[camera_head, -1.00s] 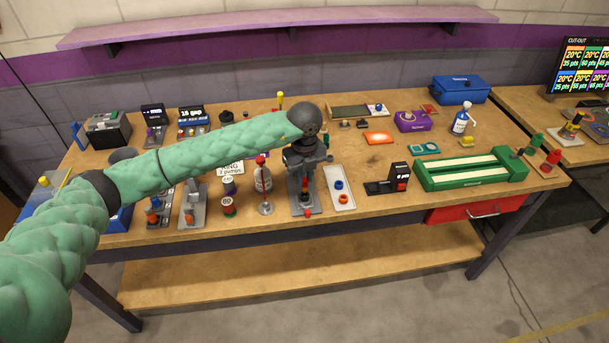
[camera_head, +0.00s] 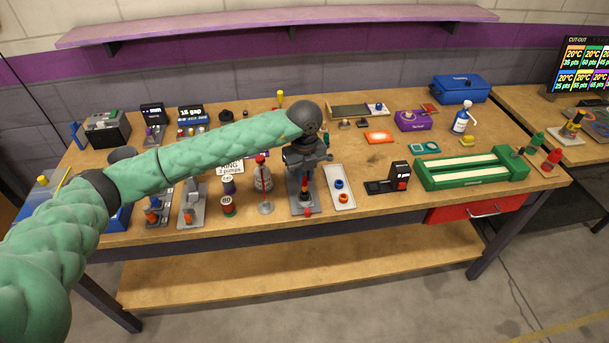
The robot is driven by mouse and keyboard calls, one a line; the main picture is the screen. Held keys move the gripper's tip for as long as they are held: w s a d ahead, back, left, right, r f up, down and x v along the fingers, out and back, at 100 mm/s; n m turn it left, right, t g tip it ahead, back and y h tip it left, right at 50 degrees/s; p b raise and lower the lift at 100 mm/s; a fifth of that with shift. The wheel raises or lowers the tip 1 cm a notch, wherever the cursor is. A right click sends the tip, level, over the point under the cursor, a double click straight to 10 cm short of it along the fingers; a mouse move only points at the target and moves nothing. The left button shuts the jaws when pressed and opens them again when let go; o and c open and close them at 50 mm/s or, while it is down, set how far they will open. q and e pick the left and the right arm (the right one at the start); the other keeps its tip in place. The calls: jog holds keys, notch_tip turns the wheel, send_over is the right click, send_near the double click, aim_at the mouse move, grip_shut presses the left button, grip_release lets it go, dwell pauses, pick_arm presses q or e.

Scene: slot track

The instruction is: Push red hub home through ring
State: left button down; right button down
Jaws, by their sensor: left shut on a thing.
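My left gripper (camera_head: 305,181) points down over a grey fixture plate (camera_head: 296,207) near the front middle of the bench. It is shut on a small part that looks like the red hub (camera_head: 305,194), mostly hidden by the fingers. A red piece (camera_head: 308,212) shows at the front edge of the plate. I cannot make out the ring around the hub or how deep the hub sits. My right gripper is not in view.
A white tray (camera_head: 343,196) with a blue and an orange ring lies just right of the plate. Further right are a black switch block (camera_head: 399,176) and a green fixture (camera_head: 470,183).

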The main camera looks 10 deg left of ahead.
aim_at(305, 178)
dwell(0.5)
pick_arm(q)
jog(key=shift+b, duration=0.65)
dwell(0.8)
jog(key=shift+f+b, duration=1.7)
jog(key=shift+f, duration=0.4)
jog(key=c, duration=1.2)
grip_release()
jog(key=shift+c, duration=0.2)
